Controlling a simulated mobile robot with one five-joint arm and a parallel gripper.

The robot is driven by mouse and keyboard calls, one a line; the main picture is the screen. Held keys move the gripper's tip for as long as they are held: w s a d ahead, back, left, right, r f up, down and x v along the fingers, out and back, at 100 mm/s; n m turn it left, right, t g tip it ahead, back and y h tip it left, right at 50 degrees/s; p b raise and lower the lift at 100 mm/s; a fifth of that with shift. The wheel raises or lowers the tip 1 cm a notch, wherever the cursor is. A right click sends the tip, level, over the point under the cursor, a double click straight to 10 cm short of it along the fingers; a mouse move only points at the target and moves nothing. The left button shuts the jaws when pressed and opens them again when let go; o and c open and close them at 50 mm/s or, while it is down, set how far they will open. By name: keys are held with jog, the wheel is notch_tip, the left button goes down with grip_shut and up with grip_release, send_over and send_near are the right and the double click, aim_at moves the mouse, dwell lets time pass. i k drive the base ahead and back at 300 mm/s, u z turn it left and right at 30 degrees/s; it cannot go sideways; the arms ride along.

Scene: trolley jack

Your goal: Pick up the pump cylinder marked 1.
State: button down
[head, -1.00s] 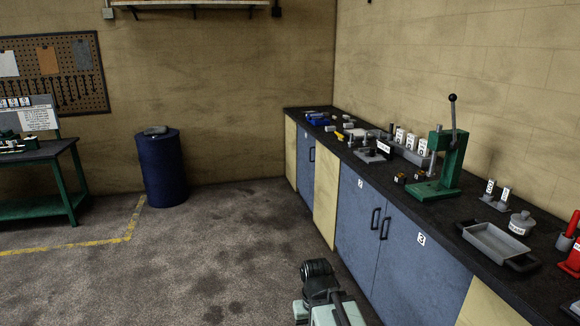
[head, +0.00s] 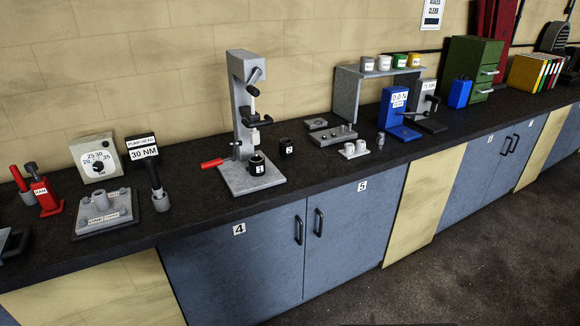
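A small black cylinder (head: 257,165) with a white label stands upright on the base plate of a grey press (head: 243,110), under its head. The label's numeral is too small to read surely. A second black cylinder (head: 287,148) stands on the worktop just right of the press; its label looks like a 2. My gripper is not in view.
The dark worktop (head: 205,205) runs above blue cabinets marked 4 (head: 235,270) and 5 (head: 350,225). A torque tool (head: 155,180), grey block (head: 105,212) and blue device (head: 395,112) stand nearby. Floor at lower right is clear.

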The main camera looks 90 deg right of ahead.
aim_at(256, 168)
jog(key=u, duration=1.15)
jog(key=k, duration=2.1)
jog(key=z, duration=0.85)
